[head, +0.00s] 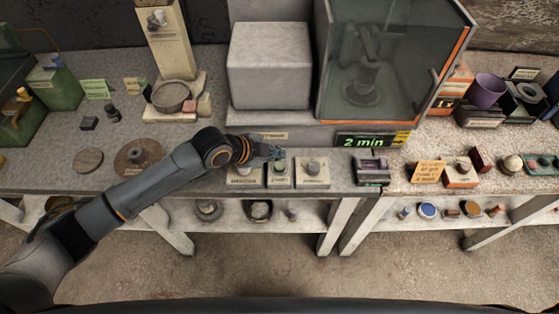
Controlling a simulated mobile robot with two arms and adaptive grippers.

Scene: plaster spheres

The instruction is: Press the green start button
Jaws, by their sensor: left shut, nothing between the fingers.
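My left gripper (277,154) is shut and empty. It reaches in from the left over a row of three pale control blocks at the table's front edge. The left block (245,180) is partly covered by my gripper and wrist. The middle block (280,181) is right below the fingertips, with a small knob or button on top. The right block (313,174) has a grey round knob and is uncovered. No button shows clearly as green, and I cannot tell whether the fingers touch the middle one. My right gripper is not in view.
Behind the blocks stand a pale grey box (269,66) and a glass-fronted cabinet (385,60). A display (364,141) reads "2 min" in green. A small dark-topped device (371,171) sits right of the blocks. A stone bowl (171,97) stands at the left.

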